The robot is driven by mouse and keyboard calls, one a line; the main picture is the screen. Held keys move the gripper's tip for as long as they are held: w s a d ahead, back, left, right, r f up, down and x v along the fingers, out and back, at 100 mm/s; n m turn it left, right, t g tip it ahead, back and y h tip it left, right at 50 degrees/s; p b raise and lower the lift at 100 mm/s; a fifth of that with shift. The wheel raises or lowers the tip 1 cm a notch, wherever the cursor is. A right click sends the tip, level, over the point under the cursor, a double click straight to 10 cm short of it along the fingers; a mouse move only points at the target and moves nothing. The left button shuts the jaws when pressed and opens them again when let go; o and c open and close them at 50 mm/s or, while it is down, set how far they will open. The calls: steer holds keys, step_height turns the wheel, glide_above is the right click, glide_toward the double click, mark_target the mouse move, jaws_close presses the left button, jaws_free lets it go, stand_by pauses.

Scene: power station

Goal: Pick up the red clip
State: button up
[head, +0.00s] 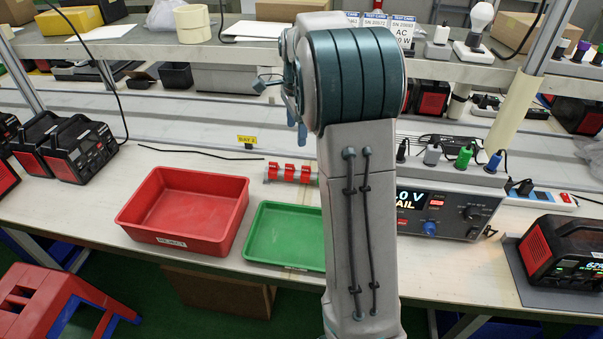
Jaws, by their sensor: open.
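A short row of red clip-like pieces (289,173) sits on a light holder on the bench, behind the green tray and just left of my arm. They are too small to tell whether one is the red clip. My gripper (296,122) shows only in part at the left side of my raised arm, above the bench and above the red pieces. It is open, with nothing seen between its fingers, and is apart from the pieces. My arm hides the middle of the bench and the right end of the holder.
A red tray (185,211) labelled REJECT and a green tray (286,236) stand at the bench front. A power supply (437,212) with plugs on top is right of my arm. Black-red devices (76,150) stand left, another (568,252) right. A shelf (140,47) runs behind.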

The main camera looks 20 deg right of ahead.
steer(key=w+d+f+m+b, duration=0.1)
steer(key=w+d+f+m, duration=0.5)
steer(key=w+f, duration=0.15)
glide_above(306, 172)
steer(key=shift+g, duration=0.4)
steer(key=f, duration=0.8)
steer(key=shift+w+d+f, duration=0.15)
steer(key=shift+w+f, duration=0.2)
steer(key=shift+w, duration=0.05)
steer(key=shift+s+f, duration=0.15)
steer(key=shift+f, duration=2.55)
steer(key=c, duration=1)
